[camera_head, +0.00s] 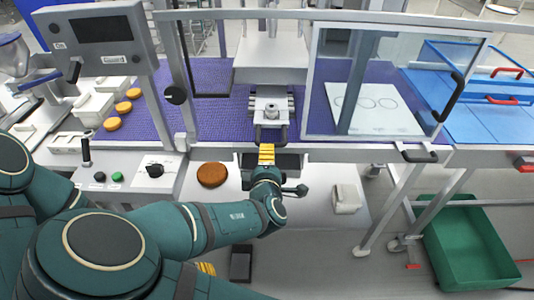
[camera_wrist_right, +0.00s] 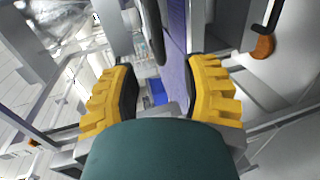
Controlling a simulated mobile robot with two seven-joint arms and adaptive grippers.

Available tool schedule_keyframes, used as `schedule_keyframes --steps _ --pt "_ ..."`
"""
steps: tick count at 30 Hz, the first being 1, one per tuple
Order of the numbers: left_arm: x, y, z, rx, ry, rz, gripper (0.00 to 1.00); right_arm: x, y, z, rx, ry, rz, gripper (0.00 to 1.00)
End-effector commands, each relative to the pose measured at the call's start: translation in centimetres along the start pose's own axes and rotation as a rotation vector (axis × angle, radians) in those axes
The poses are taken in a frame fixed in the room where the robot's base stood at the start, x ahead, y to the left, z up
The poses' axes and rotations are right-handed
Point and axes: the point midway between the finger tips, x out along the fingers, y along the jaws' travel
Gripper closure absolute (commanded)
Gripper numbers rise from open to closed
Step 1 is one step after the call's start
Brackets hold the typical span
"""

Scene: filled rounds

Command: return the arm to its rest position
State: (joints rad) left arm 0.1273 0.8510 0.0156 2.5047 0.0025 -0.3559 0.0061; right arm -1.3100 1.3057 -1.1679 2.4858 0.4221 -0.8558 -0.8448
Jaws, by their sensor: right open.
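In the head view a dark green arm of mine comes in from the left.
A brown round (camera_head: 212,174) lies on the white shelf left of the gripper. Several orange rounds (camera_head: 112,123) sit by white trays. A purple belt (camera_head: 217,85) runs behind a glass door (camera_head: 385,80). A green bin (camera_head: 470,240) stands at right. A white block (camera_head: 346,198) lies nearby.

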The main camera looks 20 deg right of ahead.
Motion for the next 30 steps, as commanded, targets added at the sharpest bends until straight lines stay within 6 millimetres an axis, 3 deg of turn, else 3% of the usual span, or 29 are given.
schedule_keyframes --steps 15,19,23,25,30 --pt "0.0 0.0 0.0 0.0 0.0 0.0 0.52 -0.2 0.0 0.0 0.0 -0.001 -0.001 0.54" --pt "0.0 0.0 0.0 0.0 0.0 0.0 0.52 0.0 -1.4 0.8 0.021 -0.018 -0.043 0.54" --pt "0.0 0.0 0.0 0.0 0.0 0.0 0.52 0.3 -6.3 3.0 0.108 -0.08 -0.192 0.54" --pt "0.0 0.0 0.0 0.0 0.0 0.0 0.52 0.1 -10.0 4.5 0.183 -0.13 -0.305 0.54" --pt "0.0 0.0 0.0 0.0 0.0 0.0 0.52 -2.3 -18.2 6.7 0.402 -0.261 -0.576 0.54"
